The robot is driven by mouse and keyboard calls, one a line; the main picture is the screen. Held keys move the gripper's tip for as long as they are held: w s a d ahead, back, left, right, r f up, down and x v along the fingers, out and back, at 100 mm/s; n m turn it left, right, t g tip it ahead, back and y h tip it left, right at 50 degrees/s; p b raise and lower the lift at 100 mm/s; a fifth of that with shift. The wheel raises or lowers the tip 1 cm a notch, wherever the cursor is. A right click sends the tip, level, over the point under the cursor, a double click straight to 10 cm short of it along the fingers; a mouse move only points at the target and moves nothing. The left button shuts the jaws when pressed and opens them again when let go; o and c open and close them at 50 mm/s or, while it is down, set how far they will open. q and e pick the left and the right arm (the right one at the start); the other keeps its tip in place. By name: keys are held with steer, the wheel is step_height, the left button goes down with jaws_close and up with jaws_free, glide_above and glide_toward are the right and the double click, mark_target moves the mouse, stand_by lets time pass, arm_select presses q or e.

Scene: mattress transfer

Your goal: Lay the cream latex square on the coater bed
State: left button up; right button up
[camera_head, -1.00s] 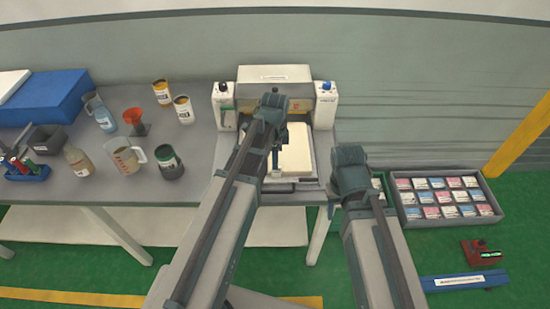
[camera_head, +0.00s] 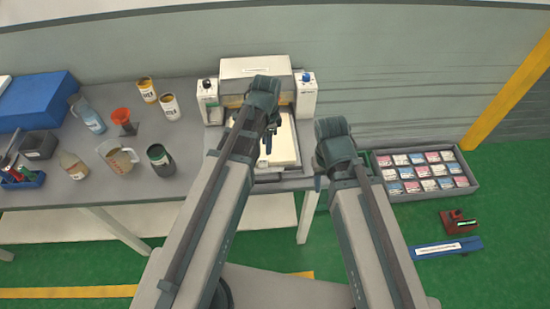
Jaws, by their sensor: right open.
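The cream latex square (camera_head: 287,151) lies flat over the coater bed, in front of the coater's housing (camera_head: 255,67). My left arm covers its left part, and the bed beneath is mostly hidden. My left gripper (camera_head: 268,143) points down over the left part of the square. Its fingertips are too small and hidden to show whether they are open or touching the square. My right gripper (camera_head: 318,183) is open, largely hidden under its wrist, to the right of the coater near the table's edge. Nothing shows in it.
A crate of small packs (camera_head: 423,196) stands on the floor to the right. A blue bar (camera_head: 445,249) lies in front of it.

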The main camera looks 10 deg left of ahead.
arm_select(q)
steer(key=s+d+n+y, duration=0.1)
steer(key=s+d+n, duration=0.6)
steer(key=s+n, duration=0.2)
steer(key=s, duration=0.2)
steer(key=shift+s+d, duration=0.35)
step_height(320, 180, down, 7)
steer(key=b, duration=0.7)
steer(key=shift+f, duration=0.2)
steer(key=shift+b, duration=0.3)
stand_by(0.7)
